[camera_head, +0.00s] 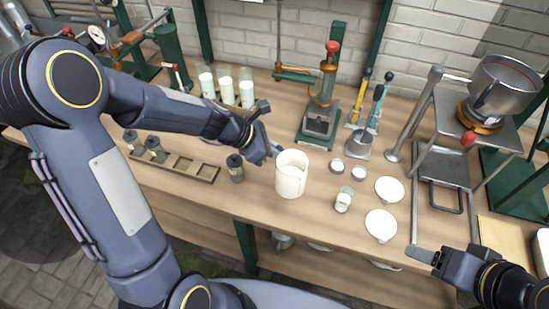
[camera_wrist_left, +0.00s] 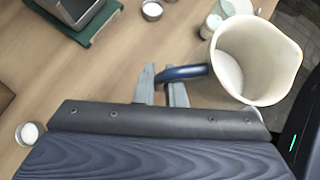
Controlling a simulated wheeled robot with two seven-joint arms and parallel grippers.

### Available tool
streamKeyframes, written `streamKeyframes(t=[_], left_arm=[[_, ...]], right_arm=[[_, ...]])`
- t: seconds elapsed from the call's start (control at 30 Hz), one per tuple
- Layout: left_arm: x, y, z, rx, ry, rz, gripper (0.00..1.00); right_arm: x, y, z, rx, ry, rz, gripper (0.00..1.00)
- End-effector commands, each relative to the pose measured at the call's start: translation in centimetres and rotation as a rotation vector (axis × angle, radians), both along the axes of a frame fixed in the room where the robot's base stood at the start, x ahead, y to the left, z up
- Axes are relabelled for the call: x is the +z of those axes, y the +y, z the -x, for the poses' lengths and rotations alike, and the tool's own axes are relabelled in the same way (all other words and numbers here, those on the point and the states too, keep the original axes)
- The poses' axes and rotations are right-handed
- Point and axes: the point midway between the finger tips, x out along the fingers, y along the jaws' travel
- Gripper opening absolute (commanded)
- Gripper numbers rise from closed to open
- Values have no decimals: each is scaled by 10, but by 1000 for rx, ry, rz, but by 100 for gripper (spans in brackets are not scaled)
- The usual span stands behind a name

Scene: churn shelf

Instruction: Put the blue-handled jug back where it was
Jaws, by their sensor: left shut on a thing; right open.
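The blue-handled jug (camera_head: 291,176) is a white, open-topped vessel near the middle of the bench in the head view, upright. In the left wrist view the jug (camera_wrist_left: 268,50) shows its pale inside, and its blue handle (camera_wrist_left: 190,72) reaches between my finger pads. My left gripper (camera_head: 270,149) is shut on this handle, from the jug's left side; it also shows in the left wrist view (camera_wrist_left: 160,84). I cannot tell whether the jug's base touches the bench. My right gripper (camera_head: 422,255) is open and empty at the bench's front right.
A dark-lidded jar (camera_head: 235,168) stands close left of the jug, beside a wooden slotted rack (camera_head: 185,168). A small glass jar (camera_head: 343,200) and white dishes (camera_head: 381,223) lie to the right. A green-based press (camera_head: 319,122) stands behind. Milk bottles (camera_head: 226,88) stand at the back left.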

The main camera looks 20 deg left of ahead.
Motion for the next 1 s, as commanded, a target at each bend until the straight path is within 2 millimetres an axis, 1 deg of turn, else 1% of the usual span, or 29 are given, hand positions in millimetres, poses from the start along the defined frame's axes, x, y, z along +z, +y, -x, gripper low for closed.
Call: streamKeyframes(t=[0.03,0.1,0.2,0.33,0.53,0.57,0.6,0.73,0.83,1.0], left_arm=[[-5,5,-12,3,3,0,0],[-21,9,-21,2,5,2,0],[-37,14,-34,1,4,2,0],[-51,19,-46,-1,1,2,0],[-63,23,-55,0,1,2,0],[-66,24,-57,1,1,2,0],[-74,23,-55,-1,3,4,0],[-90,23,-55,0,1,3,0],[-94,23,-56,-1,0,3,0],[-93,23,-56,-2,-2,2,0]], right_arm=[[3,0,0,0,0,0,63],[1,0,0,0,0,0,63],[2,0,0,0,0,0,63],[3,0,0,0,0,0,63],[3,0,0,0,0,0,63],[4,0,0,0,0,0,63],[2,0,0,0,0,0,63],[1,0,0,0,0,0,63],[0,0,0,0,0,0,63],[1,0,0,0,0,0,63]])
